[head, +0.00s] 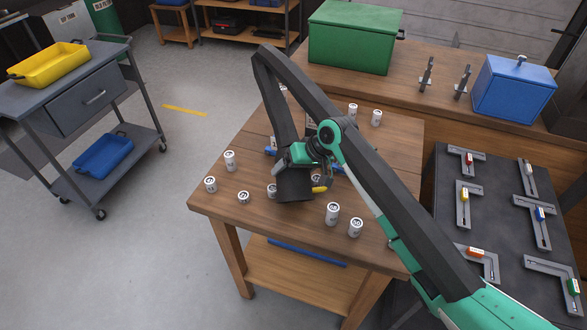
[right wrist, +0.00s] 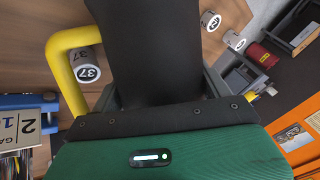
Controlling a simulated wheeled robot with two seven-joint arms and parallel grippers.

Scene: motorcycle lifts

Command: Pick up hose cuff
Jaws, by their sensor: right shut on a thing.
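The hose cuff (head: 294,187) appears to be the dark tapered piece with a yellow handle, low over the wooden table. My right gripper (head: 304,158) is shut on it from above; the green gripper body hides part of it. In the right wrist view, the dark cuff (right wrist: 145,50) runs away from the gripper, with the yellow handle (right wrist: 56,65) curving out on the left. My left gripper is not in view.
Several white numbered cylinders (head: 333,214) stand around the cuff on the wooden table (head: 235,194). Green (head: 350,38) and blue (head: 513,88) boxes stand on the bench behind. A dark table (head: 500,225) with several L-shaped tools is at right. Floor is clear between the table and grey cart (head: 92,98).

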